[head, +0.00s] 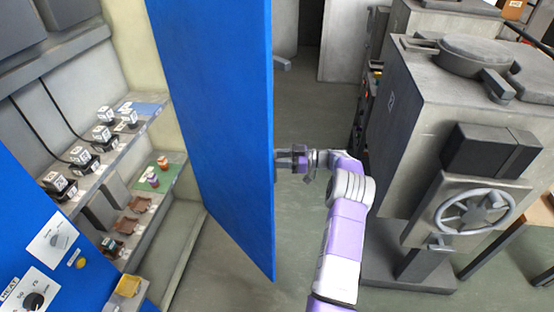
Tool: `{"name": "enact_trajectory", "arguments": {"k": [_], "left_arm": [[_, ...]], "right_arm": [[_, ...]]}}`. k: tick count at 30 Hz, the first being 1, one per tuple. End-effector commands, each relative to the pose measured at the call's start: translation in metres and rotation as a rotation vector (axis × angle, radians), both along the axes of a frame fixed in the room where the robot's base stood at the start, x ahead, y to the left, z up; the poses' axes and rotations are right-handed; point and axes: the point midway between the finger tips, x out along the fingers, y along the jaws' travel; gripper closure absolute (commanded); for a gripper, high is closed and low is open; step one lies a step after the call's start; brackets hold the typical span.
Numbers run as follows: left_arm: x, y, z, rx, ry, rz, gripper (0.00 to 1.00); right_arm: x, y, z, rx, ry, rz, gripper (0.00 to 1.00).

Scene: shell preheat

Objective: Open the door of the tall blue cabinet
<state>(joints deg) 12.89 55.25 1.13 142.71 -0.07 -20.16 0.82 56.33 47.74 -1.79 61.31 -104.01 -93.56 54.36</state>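The tall blue cabinet's door (225,120) stands swung open, and its broad blue face runs from the top of the head view down to a corner near the lower middle. The cabinet's blue front panel (20,215) is at the left, with knobs and a yellow button. Its lit interior shows to the left of the door. My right gripper (284,158) is at the door's right side, close against it. Its fingertips and any handle there are too small and dark to tell apart. My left gripper is out of view.
Shelves (187,157) inside the cabinet hold several small black, white and brown parts. A large grey machine (405,130) with a handwheel (473,212) stands to the right of my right arm. Clear floor (305,100) lies between door and machine.

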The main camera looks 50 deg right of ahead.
Motion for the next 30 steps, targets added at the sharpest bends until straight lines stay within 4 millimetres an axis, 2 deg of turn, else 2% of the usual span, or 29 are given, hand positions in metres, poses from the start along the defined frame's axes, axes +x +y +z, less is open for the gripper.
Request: {"name": "enact_trajectory", "arguments": {"k": [17,30], "left_arm": [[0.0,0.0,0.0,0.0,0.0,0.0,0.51],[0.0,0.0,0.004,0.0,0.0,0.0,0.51]], "right_arm": [[-0.004,-0.003,0.0,-0.001,-0.001,0.001,0.57],[-0.051,-0.047,0.0,-0.001,-0.003,0.0,0.57]]}}
